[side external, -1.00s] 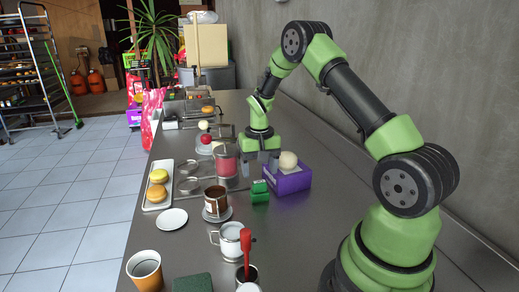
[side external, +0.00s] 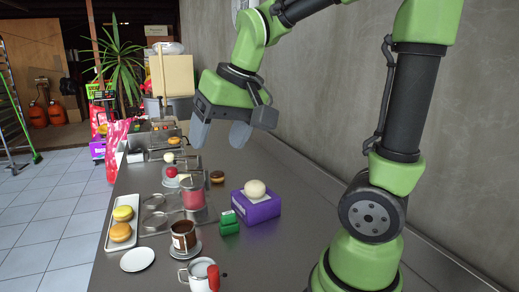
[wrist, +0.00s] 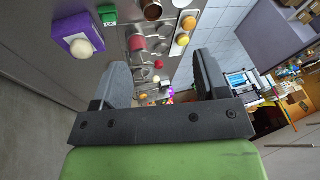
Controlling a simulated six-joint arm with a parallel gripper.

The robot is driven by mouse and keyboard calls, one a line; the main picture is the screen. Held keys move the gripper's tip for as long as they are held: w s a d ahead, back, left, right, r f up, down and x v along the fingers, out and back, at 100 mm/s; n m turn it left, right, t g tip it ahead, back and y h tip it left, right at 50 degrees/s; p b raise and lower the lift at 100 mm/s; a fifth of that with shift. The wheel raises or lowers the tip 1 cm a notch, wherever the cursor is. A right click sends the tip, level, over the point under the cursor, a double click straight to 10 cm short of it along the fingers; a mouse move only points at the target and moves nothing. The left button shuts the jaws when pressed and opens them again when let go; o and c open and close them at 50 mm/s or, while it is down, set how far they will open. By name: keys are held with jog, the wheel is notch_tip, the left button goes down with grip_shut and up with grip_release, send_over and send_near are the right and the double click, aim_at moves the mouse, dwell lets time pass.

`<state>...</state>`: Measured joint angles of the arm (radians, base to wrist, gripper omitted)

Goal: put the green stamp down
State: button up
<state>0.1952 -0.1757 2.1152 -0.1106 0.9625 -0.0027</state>
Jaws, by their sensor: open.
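The green stamp (side external: 229,224) sits on the steel counter, just left of and in front of a purple box (side external: 262,207) with a round cream-coloured ball (side external: 255,188) on top. In the wrist view the green stamp (wrist: 108,14) shows at the top edge, beside the purple box (wrist: 78,34). My gripper (side external: 219,137) is raised well above the counter, behind and above the stamp. Its jaws are apart with nothing between them. In the wrist view my gripper (wrist: 161,68) also shows two separated, empty fingers.
A pink-red jar (side external: 193,195), a brown-filled cup (side external: 184,236) on a saucer and a white mug (side external: 196,273) stand left of the stamp. A white tray (side external: 108,247) holds macarons. A white plate (side external: 138,259) lies nearby. Bare counter (side external: 270,250) lies right of the stamp.

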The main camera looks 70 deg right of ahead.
jog(key=s+a+n+t+y, duration=0.1)
jog(key=s+a+t, duration=0.1)
jog(key=s+a, duration=0.3)
jog(key=s+r, duration=0.1)
jog(key=s, duration=0.2)
jog(key=shift+s+a+n, duration=0.15)
jog(key=shift+s+n, duration=0.15)
jog(key=shift+n, duration=0.1)
jog(key=shift+s+a+f+t+y, duration=0.2)
jog(key=shift+s+t+y, duration=0.1)
jog(key=shift+s, duration=0.1)
jog(key=shift+w, duration=0.1)
